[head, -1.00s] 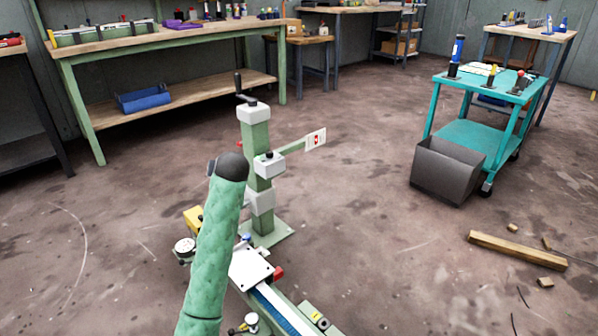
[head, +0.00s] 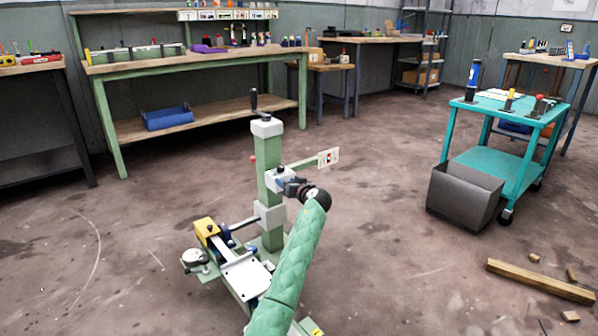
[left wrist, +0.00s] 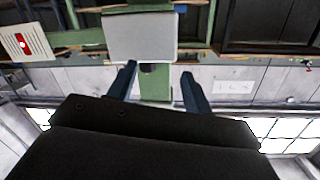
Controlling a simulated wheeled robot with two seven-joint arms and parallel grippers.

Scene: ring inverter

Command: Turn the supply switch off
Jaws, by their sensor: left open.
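A green post (head: 270,165) stands on the floor machine, with a crank on top. A grey block (head: 280,180) on the post carries a side bracket ending in a small white plate with a red mark (head: 328,157). I cannot tell surely whether this is the supply switch. The plate also shows at the left of the left wrist view (left wrist: 22,42). My left gripper (head: 287,187) is beside the grey block, which it partly hides. In the left wrist view its fingers (left wrist: 158,72) are apart, with a grey block (left wrist: 140,37) just beyond them. My right gripper is out of view.
The machine's bed (head: 246,277) runs toward me, with a yellow block (head: 206,229) at its far left end. A teal cart (head: 512,108) and dark bin (head: 464,195) stand right. A wooden beam (head: 540,281) lies on the floor. A workbench (head: 200,62) stands behind.

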